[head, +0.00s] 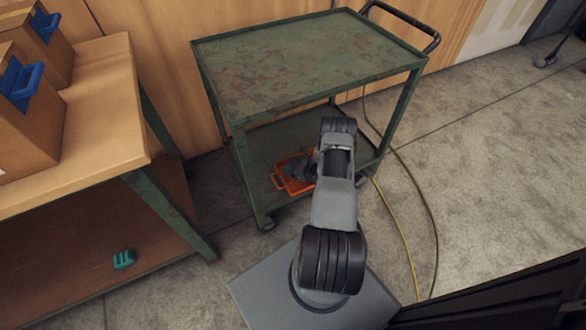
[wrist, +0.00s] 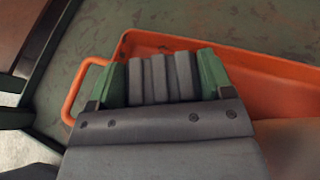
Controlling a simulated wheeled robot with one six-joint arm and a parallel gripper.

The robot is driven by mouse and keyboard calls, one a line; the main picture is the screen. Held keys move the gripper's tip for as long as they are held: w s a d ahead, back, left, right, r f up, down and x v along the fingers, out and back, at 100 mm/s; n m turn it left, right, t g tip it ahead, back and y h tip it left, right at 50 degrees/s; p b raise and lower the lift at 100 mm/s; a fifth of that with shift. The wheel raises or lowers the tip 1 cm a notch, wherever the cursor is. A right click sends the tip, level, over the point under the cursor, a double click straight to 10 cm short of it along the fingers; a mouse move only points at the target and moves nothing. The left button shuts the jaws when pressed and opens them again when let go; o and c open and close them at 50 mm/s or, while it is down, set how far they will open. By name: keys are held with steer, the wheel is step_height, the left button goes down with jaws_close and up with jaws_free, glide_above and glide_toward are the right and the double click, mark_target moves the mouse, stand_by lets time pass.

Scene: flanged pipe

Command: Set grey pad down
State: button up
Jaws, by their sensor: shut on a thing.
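My gripper (wrist: 162,74) shows in the wrist view with its green fingers on either side of a grey ribbed pad (wrist: 165,80). It is shut on the pad. The pad and fingers are over an orange tray (wrist: 136,47), near its left end with the loop handle. In the head view the orange tray (head: 281,184) sits on the lower shelf of the green cart, and my arm reaches in there and covers part of it. I cannot tell whether the pad touches the tray floor.
The green cart (head: 300,62) has a bare top shelf above the tray. A wooden workbench (head: 105,110) with cardboard boxes (head: 30,125) stands at left. A teal object (head: 123,260) lies on its lower shelf. Cables (head: 408,232) run along the floor right of the cart.

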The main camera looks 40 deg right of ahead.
steer(key=shift+f, duration=0.65)
steer(key=shift+f, duration=0.1)
steer(key=shift+f+b, duration=0.15)
steer(key=shift+b, duration=0.15)
steer(key=o, duration=0.9)
steer(key=shift+s+r+p, duration=0.15)
steer(key=shift+r+p, duration=0.25)
steer(key=shift+p, duration=0.05)
steer(key=p+v, duration=0.2)
steer(key=v, duration=0.8)
steer(key=shift+s+d+r+p, duration=0.1)
steer(key=shift+s+d+p, duration=0.05)
steer(key=shift+s+p, duration=0.2)
steer(key=shift+s+r, duration=0.1)
steer(key=shift+s, duration=0.3)
